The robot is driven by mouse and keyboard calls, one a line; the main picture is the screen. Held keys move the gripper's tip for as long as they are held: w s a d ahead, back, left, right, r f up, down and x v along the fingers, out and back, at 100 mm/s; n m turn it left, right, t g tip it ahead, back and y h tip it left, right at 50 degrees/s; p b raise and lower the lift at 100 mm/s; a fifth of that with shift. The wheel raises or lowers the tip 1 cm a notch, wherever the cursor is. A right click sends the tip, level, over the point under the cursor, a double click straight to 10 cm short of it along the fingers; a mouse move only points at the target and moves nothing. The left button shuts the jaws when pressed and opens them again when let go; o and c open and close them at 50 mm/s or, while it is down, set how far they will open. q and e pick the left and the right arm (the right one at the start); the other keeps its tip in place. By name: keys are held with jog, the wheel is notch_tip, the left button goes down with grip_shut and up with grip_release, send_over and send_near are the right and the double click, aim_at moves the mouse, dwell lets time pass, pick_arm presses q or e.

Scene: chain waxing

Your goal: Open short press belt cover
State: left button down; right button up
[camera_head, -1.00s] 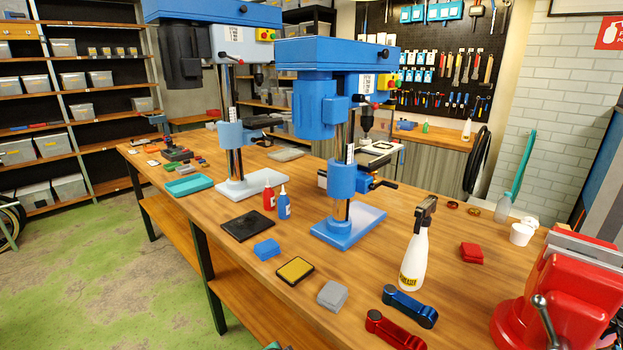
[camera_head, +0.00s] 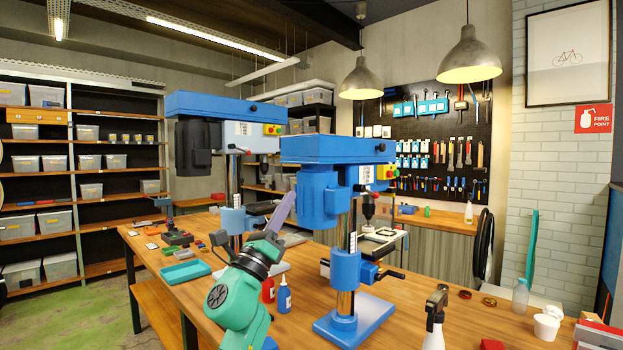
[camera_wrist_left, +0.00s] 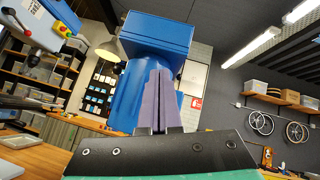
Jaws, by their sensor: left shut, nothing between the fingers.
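The nearer, lower blue drill press has a flat blue belt cover (camera_head: 340,149) on top, lying level and closed. Its blue motor (camera_head: 322,198) hangs below the cover's left end. My left gripper (camera_head: 290,196) has purple fingers held together, pointing up, left of the motor and below the cover's height. In the left wrist view the shut fingers (camera_wrist_left: 161,75) stand in front of the motor (camera_wrist_left: 128,102), with the cover (camera_wrist_left: 156,37) above the tips. The fingers hold nothing. I cannot tell whether they touch the motor. My right gripper is not in view.
A taller press with a blue cover (camera_head: 224,107) stands behind to the left. Red (camera_head: 268,290) and blue (camera_head: 284,295) bottles are beside my arm. A white spray bottle (camera_head: 434,335) and a red vise (camera_head: 598,338) are at the right. The air above the near cover is clear.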

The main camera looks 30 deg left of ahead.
pick_arm(q)
jog(key=w+d+r+m+h+p, duration=0.1)
jog(key=w+r+m+h+p, duration=0.1)
jog(key=r, duration=0.1)
jog(key=w+r+m+h+p, duration=0.1)
jog(key=w+r+m+p, duration=0.1)
jog(key=r+m, duration=0.1)
jog(key=w+d+r+m+h+p, duration=0.1)
jog(key=w+r+m+h+p, duration=0.1)
jog(key=r, duration=0.3)
jog(key=shift+d+r+m+h, duration=0.15)
jog(key=shift+d+m+h, duration=0.15)
jog(key=shift+d, duration=0.05)
jog(key=shift+a+r, duration=0.1)
jog(key=shift+a, duration=0.05)
